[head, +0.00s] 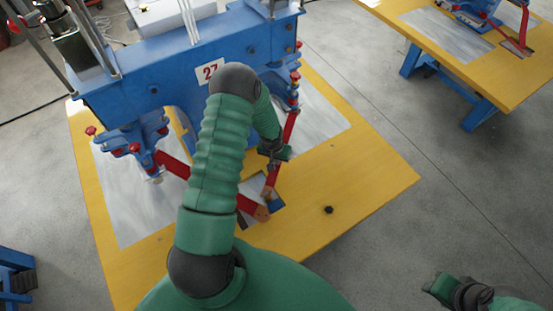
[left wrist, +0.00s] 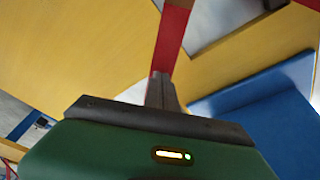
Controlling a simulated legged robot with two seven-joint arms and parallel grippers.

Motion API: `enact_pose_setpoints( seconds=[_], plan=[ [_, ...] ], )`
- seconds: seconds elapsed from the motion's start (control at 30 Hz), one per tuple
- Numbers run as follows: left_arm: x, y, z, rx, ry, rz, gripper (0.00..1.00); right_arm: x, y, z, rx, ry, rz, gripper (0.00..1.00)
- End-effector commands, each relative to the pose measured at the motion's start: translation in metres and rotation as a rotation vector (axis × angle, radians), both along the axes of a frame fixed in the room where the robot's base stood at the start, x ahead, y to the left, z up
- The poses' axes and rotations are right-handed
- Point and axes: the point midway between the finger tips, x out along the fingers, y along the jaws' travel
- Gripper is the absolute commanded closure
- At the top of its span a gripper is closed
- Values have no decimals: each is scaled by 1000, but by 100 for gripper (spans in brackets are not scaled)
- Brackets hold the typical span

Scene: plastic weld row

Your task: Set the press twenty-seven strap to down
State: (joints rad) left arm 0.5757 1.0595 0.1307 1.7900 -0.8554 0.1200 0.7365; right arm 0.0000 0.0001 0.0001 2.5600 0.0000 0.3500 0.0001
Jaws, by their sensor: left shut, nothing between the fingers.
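The press (head: 150,85) is blue and carries a white plate with a red 27 (head: 210,71). Its red strap (head: 250,207) runs from both sides of the frame in a V, meeting low near an orange-brown end (head: 262,213) over the yellow table. My green left arm passes in front and hides part of it. My left gripper (head: 270,160) is shut and empty, close to the strap's right-hand arm. In the left wrist view its fingertips (left wrist: 160,80) overlap the lower end of a red strip (left wrist: 172,42); contact is unclear. My right gripper (head: 438,287) is at bottom right, apart from the press.
The yellow table (head: 375,180) has grey metal plates (head: 125,200) and a small black knob (head: 328,210). Another yellow table (head: 490,70) with a blue press stands at top right. Grey floor is clear between them. Blue equipment (head: 15,275) is at lower left.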

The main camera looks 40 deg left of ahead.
Motion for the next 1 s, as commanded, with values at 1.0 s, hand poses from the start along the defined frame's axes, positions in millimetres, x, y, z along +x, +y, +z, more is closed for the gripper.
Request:
enact_pose_setpoints(
  seconds=[1.0],
  plan=[
    [7,2,-59,-4,6,-2,100,0,0,-44,0,0,0,64]
  ],
)
